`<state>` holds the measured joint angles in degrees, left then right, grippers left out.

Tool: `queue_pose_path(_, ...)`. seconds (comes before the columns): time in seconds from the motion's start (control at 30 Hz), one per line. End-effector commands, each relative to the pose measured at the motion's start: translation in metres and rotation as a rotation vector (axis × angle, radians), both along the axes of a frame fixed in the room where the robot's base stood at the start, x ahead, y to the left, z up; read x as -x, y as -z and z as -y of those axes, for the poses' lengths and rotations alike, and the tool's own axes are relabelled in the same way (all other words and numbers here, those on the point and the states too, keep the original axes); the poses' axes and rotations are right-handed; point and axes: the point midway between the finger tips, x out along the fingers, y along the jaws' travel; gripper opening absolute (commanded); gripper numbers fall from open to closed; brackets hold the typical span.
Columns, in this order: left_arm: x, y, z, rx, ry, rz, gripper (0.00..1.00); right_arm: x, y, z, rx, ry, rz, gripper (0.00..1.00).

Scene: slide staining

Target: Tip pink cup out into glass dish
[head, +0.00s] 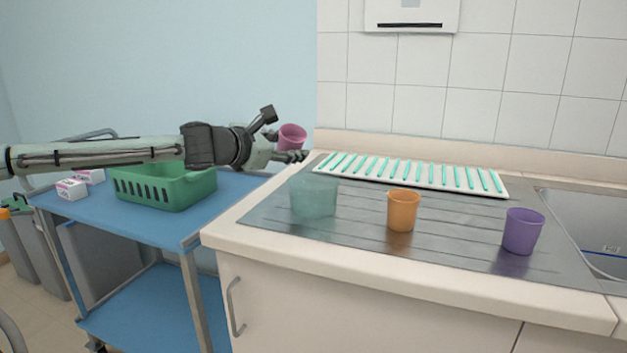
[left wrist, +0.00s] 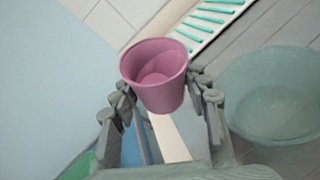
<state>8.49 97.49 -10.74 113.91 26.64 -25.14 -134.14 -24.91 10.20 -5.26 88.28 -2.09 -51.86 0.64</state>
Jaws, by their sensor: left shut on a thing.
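The pink cup (head: 292,136) is held in my left gripper (head: 290,155), in the air beyond the left edge of the counter. In the left wrist view the pink cup (left wrist: 156,76) sits between the two fingers of my left gripper (left wrist: 160,98), its mouth toward the camera and some pink showing inside. In the head view the cup leans a little. The glass dish (head: 313,196) stands on the drainer to the right of and below the cup; it also shows in the left wrist view (left wrist: 272,100), apart from the cup. My right gripper is not in view.
An orange cup (head: 403,211) and a purple cup (head: 523,231) stand on the steel drainer (head: 455,232). A white rack with green bars (head: 410,176) lies behind. A sink (head: 590,225) is at right. A blue trolley (head: 130,222) holds a green basket (head: 165,190) and small boxes (head: 72,189).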

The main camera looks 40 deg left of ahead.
Motion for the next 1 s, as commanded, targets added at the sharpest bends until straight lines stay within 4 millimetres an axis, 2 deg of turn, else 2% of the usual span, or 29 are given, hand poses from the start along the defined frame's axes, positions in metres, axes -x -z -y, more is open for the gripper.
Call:
queue_pose_path(0.47,0.003,-0.005,0.009,-0.092,0.002,0.036,0.31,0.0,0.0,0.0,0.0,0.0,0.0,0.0)
queue_pose_path(1.0,0.006,-0.012,0.016,-0.281,0.001,0.108,0.31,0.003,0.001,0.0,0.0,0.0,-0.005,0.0)
